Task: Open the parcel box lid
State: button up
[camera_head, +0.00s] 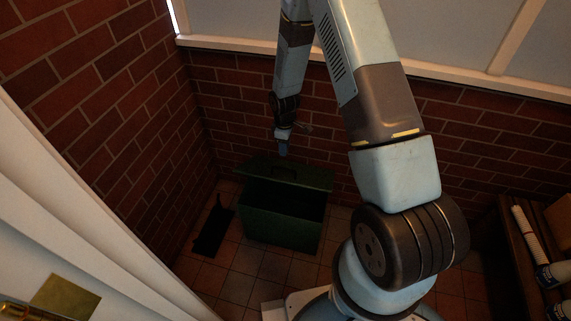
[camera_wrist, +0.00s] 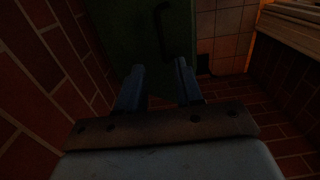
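The dark green parcel box (camera_head: 280,230) stands on the tiled floor by the brick wall. Its lid (camera_head: 310,177) is raised at the back, and the dark inside shows. A dark handle sits on the lid; in the wrist view the handle (camera_wrist: 160,28) shows on the green surface ahead of the fingers. My gripper (camera_head: 283,150) is above the lid's upper edge, near the wall. In the wrist view my gripper (camera_wrist: 160,67) has two blue fingers spread apart with nothing between them. The handle is beyond the fingertips, apart from them.
Brick walls close in the corner behind and left of the box. A dark flat item (camera_head: 213,230) lies on the floor left of the box. A white door (camera_head: 70,220) is at the left front. A wooden bench (camera_head: 515,245) with rolls stands at the right.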

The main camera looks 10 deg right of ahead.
send_over(285, 175)
notch_tip(285, 175, down, 10)
jog(key=shift+s+f, duration=0.1)
jog(key=shift+f, duration=0.15)
jog(key=shift+c, duration=0.5)
grip_shut()
jog(key=shift+w+d+r, duration=0.1)
jog(key=shift+w, duration=0.1)
dwell(0.9)
